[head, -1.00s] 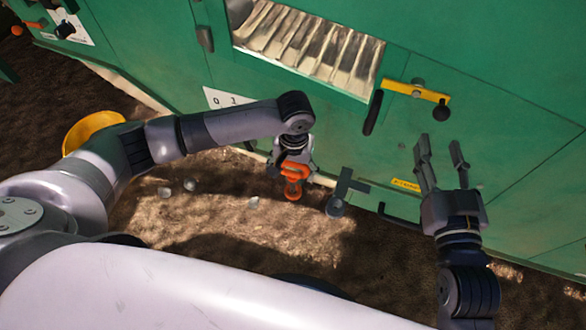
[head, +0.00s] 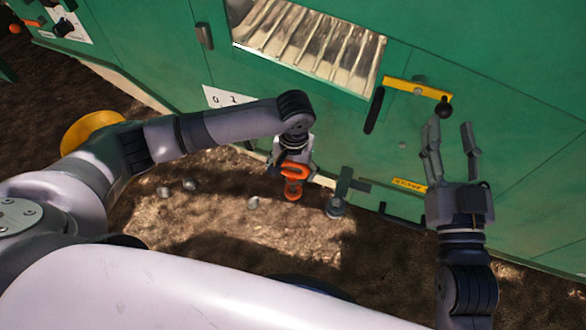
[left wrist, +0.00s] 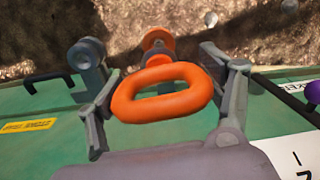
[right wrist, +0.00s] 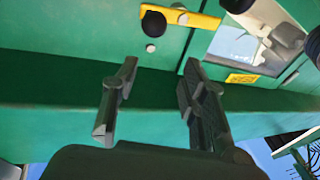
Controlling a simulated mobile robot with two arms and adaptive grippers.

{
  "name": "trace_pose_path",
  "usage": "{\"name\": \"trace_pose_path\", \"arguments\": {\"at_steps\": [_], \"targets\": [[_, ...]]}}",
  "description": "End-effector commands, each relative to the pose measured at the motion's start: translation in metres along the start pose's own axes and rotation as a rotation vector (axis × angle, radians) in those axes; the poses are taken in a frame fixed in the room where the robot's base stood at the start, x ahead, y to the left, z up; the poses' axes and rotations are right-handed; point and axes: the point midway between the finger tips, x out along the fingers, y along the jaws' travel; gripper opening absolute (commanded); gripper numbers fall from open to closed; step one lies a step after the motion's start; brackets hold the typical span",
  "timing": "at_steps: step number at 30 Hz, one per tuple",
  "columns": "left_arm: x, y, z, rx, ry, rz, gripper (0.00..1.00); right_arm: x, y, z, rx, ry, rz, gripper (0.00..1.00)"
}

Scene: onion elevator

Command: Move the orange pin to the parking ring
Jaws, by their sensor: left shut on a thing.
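The orange pin (head: 292,188) has a large oval loop handle and is in my left gripper (head: 291,166), in front of the green machine's lower edge. In the left wrist view, the loop (left wrist: 160,93) lies between the two fingers (left wrist: 163,100), with the pin's orange and grey lower end (left wrist: 157,42) beyond it. Whether the tip touches anything is hidden. A grey bracket with a round end (head: 336,207), possibly the parking ring, is just right of the pin; it also shows in the left wrist view (left wrist: 88,52). My right gripper (head: 452,124) is open and empty.
A black handle (head: 400,216) and a yellow label (head: 409,186) are right of the bracket. Several small pale lumps (head: 190,184) lie on the soil.

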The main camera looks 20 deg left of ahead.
Motion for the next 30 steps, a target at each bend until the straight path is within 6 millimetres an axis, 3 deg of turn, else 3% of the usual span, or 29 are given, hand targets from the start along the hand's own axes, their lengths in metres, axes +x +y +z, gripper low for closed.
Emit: {"name": "trace_pose_path", "arguments": {"at_steps": [30], "targets": [[0.005, 0.000, 0.000, 0.000, 0.001, 0.000, 0.39, -0.003, -0.006, -0.041, 0.008, 0.231, -0.012, 0.40]]}}
